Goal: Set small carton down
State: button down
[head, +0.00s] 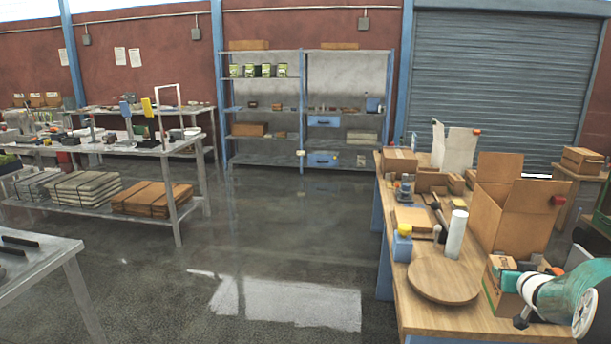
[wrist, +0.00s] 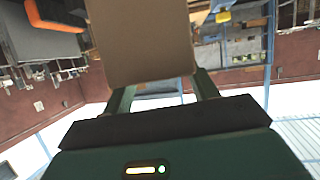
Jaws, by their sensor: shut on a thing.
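The small carton (wrist: 140,40) is a plain brown box that fills the upper middle of the wrist view. My gripper (wrist: 163,92) is shut on it, with one green finger on each side of its near end. The far end of the carton runs out of the top of the picture. I cannot tell from the wrist view whether it touches a surface. In the head view I cannot clearly make out my gripper or the held carton.
A wooden workbench (head: 418,318) at the right carries a round wooden board (head: 440,282), a white cylinder (head: 456,235), a large open carton (head: 515,215) and a blue-and-yellow bottle (head: 403,243). A metal shelf (head: 262,187) stands at the back. The floor between the benches is clear.

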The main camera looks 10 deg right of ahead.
jog(key=shift+s+d+f, duration=0.1)
jog(key=shift+s, duration=0.15)
jog(key=w+a+f+n+y, duration=0.15)
jog(key=w+a+f, duration=0.3)
jog(key=a, duration=0.65)
jog(key=w+a+f+n+t+y, duration=0.1)
jog(key=w+a+f+y, duration=0.3)
jog(key=a, duration=0.6)
jog(key=w+a+f+n+h, duration=0.1)
jog(key=w+a+f+n, duration=0.15)
jog(key=a+f, duration=0.6)
jog(key=s+a+f+y, duration=0.1)
jog(key=a+f, duration=0.1)
jog(key=a, duration=0.6)
jog(key=s+a+f, duration=0.1)
jog(key=a+f, duration=0.2)
jog(key=a, duration=0.6)
jog(key=s+f, duration=0.5)
jog(key=f, duration=0.1)
jog(key=shift+s, duration=0.3)
